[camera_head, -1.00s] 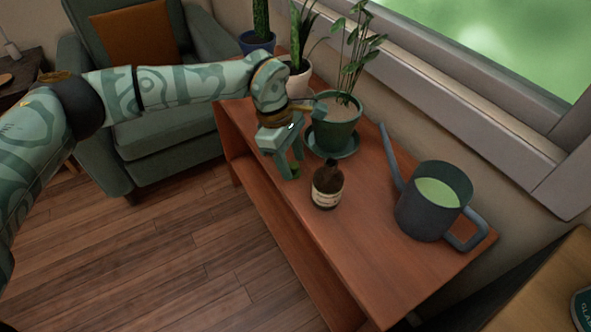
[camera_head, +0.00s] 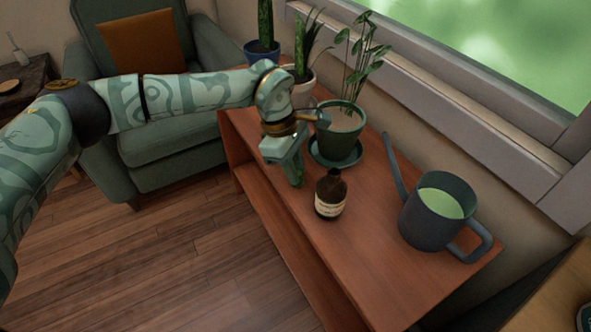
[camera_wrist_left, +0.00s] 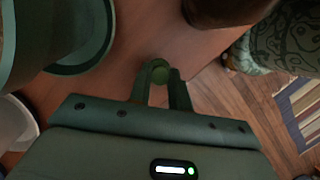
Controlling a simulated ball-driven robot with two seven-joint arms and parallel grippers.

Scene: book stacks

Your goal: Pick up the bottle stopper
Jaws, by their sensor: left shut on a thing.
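The bottle stopper (camera_wrist_left: 159,72) is a small, round, green-looking piece between the fingertips of my left gripper in the left wrist view. My left gripper (camera_head: 297,178) is shut on it, pointing down at the table just left of the brown bottle. In the head view the fingers hide the stopper. The brown bottle (camera_head: 330,196) with a pale label stands upright on the wooden table (camera_head: 355,255), apart from the gripper. It shows as a dark shape at the top of the left wrist view (camera_wrist_left: 215,10). My right gripper is in neither view.
A green potted plant (camera_head: 340,124) on a saucer stands close behind the gripper. A grey watering can (camera_head: 425,228) with green contents stands at the right. Further plants stand at the far end, beside a green armchair (camera_head: 160,108). The table front is clear.

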